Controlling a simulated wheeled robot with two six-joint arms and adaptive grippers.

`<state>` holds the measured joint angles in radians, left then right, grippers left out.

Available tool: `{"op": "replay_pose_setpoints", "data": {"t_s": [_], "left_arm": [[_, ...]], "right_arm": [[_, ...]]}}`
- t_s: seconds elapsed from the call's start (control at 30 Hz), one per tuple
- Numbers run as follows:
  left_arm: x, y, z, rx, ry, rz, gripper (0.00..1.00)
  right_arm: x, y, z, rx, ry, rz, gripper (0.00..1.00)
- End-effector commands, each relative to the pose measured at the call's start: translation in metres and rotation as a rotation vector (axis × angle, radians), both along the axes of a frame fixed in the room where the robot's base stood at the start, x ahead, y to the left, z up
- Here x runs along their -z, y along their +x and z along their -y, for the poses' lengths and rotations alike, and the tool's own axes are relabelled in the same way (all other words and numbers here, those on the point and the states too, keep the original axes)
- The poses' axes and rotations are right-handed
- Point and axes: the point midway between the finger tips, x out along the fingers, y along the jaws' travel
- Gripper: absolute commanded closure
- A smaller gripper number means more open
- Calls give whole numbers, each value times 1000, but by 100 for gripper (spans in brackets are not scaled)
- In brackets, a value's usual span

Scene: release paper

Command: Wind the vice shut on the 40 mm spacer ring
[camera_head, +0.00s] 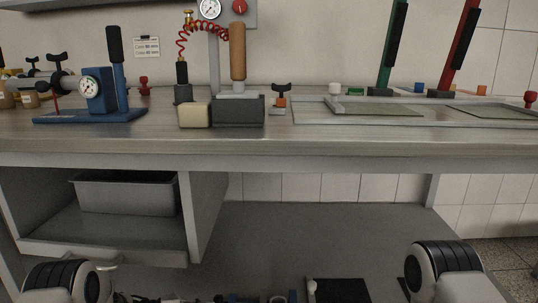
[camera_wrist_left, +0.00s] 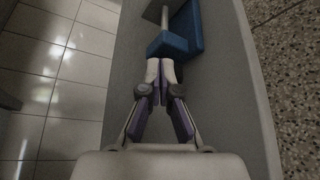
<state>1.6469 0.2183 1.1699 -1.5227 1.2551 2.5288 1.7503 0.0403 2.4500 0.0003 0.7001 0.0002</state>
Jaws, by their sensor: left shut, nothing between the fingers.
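My left gripper (camera_wrist_left: 160,68) is shut and empty in the left wrist view. Its fingertips are at the near edge of a blue block (camera_wrist_left: 174,45); I cannot tell whether they touch it. A pale rod (camera_wrist_left: 165,16) runs up from the block beside a blue plate (camera_wrist_left: 190,24). I cannot tell whether this is the vice. The head view shows a blue fixture with a round dial (camera_head: 97,90) at the left of the worktop; I cannot tell whether it is the same thing. I cannot make out the spacer ring. My right gripper is out of view.
A dark grey block (camera_head: 238,112) with a beige block (camera_head: 195,116) beside it stands on the worktop. Shallow trays (camera_head: 376,106) and green and red levers (camera_head: 457,45) are at the right. A grey bin (camera_head: 126,195) sits under the worktop. The worktop's front strip is clear.

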Motion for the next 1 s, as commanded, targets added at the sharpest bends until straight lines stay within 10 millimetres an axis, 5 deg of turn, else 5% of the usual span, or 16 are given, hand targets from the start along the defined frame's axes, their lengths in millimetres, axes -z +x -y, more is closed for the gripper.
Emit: {"op": "replay_pose_setpoints", "data": {"t_s": [1.0], "left_arm": [[12, -7, 0, -1, 1, -1, 100]], "right_arm": [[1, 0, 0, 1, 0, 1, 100]]}}
